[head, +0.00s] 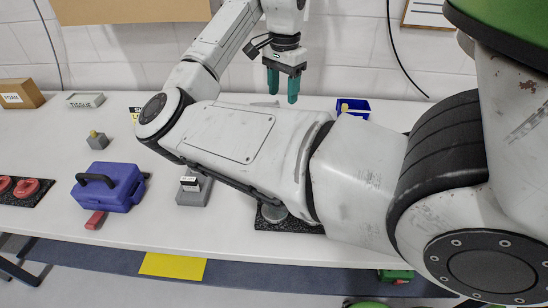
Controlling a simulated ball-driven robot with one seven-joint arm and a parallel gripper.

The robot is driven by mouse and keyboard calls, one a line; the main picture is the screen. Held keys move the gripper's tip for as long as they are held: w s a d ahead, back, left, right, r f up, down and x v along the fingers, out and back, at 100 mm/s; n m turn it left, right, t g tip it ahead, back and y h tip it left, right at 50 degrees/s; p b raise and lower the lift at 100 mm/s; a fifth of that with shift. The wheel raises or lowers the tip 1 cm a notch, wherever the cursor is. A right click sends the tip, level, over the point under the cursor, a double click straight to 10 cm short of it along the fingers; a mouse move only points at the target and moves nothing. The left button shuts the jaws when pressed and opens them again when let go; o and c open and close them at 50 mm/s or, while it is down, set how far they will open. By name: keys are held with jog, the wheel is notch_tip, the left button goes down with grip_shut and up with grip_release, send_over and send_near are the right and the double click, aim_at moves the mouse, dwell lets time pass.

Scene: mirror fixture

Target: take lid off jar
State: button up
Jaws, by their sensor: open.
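My gripper (283,86) has teal fingers pointing down, spread apart and empty, over the back of the white table. No jar can be made out with certainty. A grey rounded object (272,213) stands on a black speckled mat (262,225) near the front edge, mostly hidden behind my arm. I cannot tell whether it is the jar or its lid. My gripper is well behind it and apart from it.
A blue case (118,190) with a black handle stands on the white table (150,222) at the left. Red round pieces (27,187) lie on another mat.

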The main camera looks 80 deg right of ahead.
jog(key=f+b, duration=0.5)
jog(key=f, duration=0.2)
jog(key=f+b, duration=0.5)
jog(key=f, duration=0.3)
jog(key=shift+s+f, duration=0.2)
jog(key=shift+f, duration=0.05)
jog(key=shift+d+f, duration=0.2)
jog(key=shift+f, duration=2.45)
grip_shut()
